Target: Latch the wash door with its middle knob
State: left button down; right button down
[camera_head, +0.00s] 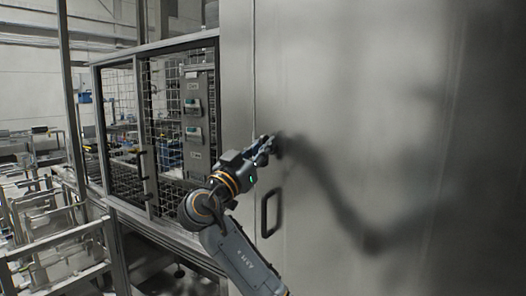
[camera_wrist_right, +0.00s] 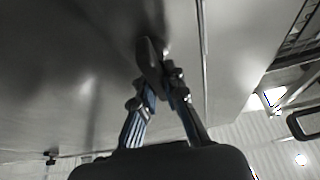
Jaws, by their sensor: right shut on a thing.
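The wash door (camera_head: 350,100) is the large flat metal panel on the right in the head view. It stands closed or nearly so, with its left edge along a thin vertical seam. The middle knob (camera_head: 278,147) is a small dark piece on the door beside that seam. My right gripper (camera_head: 270,147) reaches it from the left. In the right wrist view, the gripper's fingers (camera_wrist_right: 160,82) are shut on the dark, elongated knob (camera_wrist_right: 149,60), close to the door surface. The knob's exact turn is hard to read. My left gripper is not in view.
A black loop handle (camera_head: 270,212) sticks out from the door below the knob, near my right forearm. A wire-mesh fence (camera_head: 165,130) with a control box (camera_head: 197,120) stands to the left. Metal rails (camera_head: 55,245) fill the lower left.

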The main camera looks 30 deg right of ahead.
jog(key=m+g+b, duration=0.1)
jog(key=m+b, duration=0.2)
jog(key=b, duration=0.1)
jog(key=f+m+g+b, duration=0.1)
jog(key=m+g+b, duration=0.1)
jog(key=m+b, duration=0.1)
jog(key=shift+s+f+b, duration=0.1)
jog(key=shift+s+b, duration=0.05)
jog(key=shift+b, duration=0.7)
jog(key=m+g+b, duration=0.1)
jog(key=m, duration=0.1)
jog(key=shift+s+d+m+g, duration=0.1)
jog(key=shift+m+g, duration=0.2)
jog(key=shift+r+m+g+b, duration=0.2)
jog(key=shift+m+g+b, duration=0.15)
jog(key=shift+m, duration=0.35)
jog(key=m+g+y+p, duration=0.1)
jog(key=m, duration=0.3)
jog(key=m+g+y+p, duration=0.1)
jog(key=m, duration=0.2)
jog(key=m+g+y+p, duration=0.1)
jog(key=m, duration=0.3)
jog(key=shift+s+d+f+m, duration=0.15)
jog(key=shift+s+f+m, duration=0.05)
jog(key=shift+s+m, duration=0.1)
jog(key=c, duration=1.4)
grip_release()
jog(key=shift+w, duration=0.15)
